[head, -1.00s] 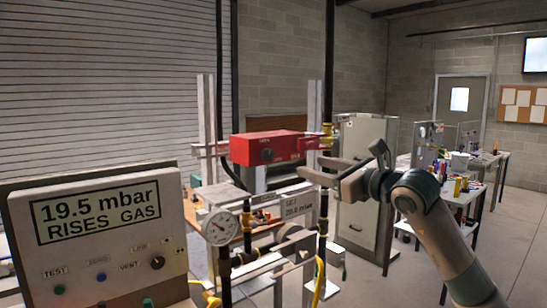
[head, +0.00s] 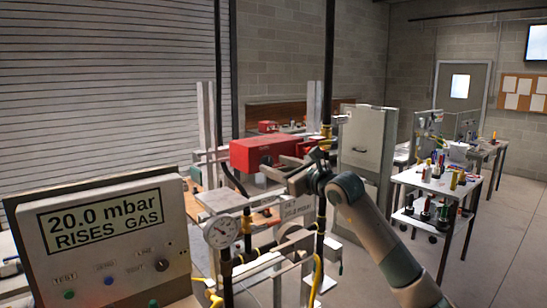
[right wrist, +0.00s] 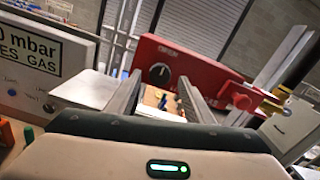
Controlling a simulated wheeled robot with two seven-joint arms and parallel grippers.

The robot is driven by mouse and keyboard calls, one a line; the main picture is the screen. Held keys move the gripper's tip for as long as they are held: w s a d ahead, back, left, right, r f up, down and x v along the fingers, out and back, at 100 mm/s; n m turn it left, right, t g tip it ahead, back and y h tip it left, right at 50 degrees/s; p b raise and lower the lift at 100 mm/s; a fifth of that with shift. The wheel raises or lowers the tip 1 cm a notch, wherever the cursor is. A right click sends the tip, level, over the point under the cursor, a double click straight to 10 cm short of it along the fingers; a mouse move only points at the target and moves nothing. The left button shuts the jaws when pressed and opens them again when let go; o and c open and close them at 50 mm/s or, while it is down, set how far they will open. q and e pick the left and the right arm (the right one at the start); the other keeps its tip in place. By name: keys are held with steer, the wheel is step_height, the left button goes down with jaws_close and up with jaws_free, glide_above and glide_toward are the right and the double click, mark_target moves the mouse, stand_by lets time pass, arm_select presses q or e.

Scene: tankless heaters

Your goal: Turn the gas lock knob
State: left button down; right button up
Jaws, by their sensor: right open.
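A red box (head: 262,150) is mounted on the pipework in the middle of the head view. A dark round knob (right wrist: 159,73) with a pale pointer mark is on its front face in the right wrist view. The lettering near it is too small to read. My right gripper (head: 273,166) is in front of the red box. In the right wrist view my right gripper (right wrist: 158,88) is open and empty, its fingers either side of the knob in the picture. I cannot tell whether they touch it. My left gripper is not in view.
A panel (head: 100,232) reading 20.0 mbar RISES GAS stands at the left, with its own buttons and black knob (head: 162,265). A grey cabinet (head: 362,155) and a tool-laden table are at the right.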

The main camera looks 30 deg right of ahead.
steer(key=shift+w+a+p, duration=0.1)
steer(key=shift+w+p, duration=0.2)
steer(key=shift+w, duration=0.7)
steer(key=shift+c, duration=0.6)
steer(key=c, duration=0.9)
steer(key=shift+c, duration=0.2)
